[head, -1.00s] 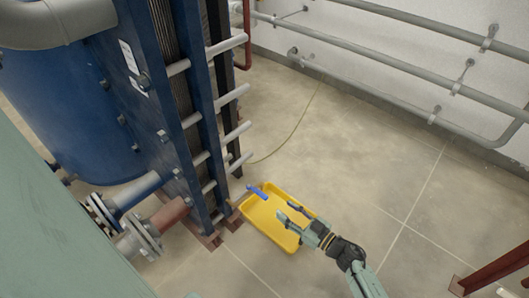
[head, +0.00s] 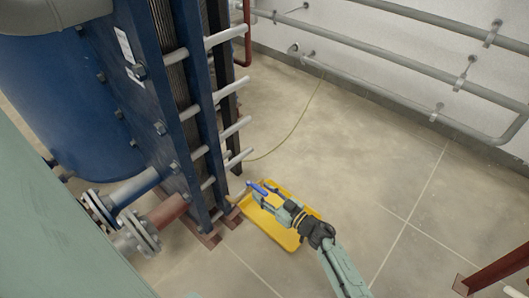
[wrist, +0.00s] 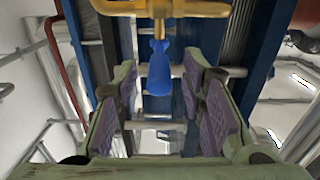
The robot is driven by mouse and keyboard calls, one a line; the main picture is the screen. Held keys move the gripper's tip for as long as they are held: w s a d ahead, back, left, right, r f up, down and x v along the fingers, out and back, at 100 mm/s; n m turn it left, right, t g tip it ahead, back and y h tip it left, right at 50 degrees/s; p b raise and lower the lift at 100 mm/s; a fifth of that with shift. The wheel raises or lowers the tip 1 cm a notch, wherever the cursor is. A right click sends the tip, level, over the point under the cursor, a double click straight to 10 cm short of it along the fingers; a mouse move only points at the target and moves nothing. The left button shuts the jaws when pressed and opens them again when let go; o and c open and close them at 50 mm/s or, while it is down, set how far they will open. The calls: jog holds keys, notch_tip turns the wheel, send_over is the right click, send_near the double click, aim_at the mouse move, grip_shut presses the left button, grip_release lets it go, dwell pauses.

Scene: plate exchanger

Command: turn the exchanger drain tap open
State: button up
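The drain tap has a blue lever handle (wrist: 159,72), which hangs from a brass body (wrist: 165,9) in the wrist view. In the head view the blue handle (head: 259,188) shows above the back left part of the yellow tray. My gripper (head: 262,197) is close beside the handle there. In the wrist view my gripper (wrist: 160,108) is open, with one padded finger on each side of the handle's line. I see clear gaps between the handle and both fingers. The tap's joint to the exchanger is hard to make out in the head view.
The blue plate exchanger (head: 160,90) with grey tie bars stands just left of the gripper. The yellow tray (head: 287,243) lies on the floor under my gripper. Grey wall pipes (head: 400,72) run along the back. The floor to the right is clear up to a red steel post (head: 500,268).

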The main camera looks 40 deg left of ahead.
jog(key=shift+c, duration=0.6)
grip_shut()
dwell(0.3)
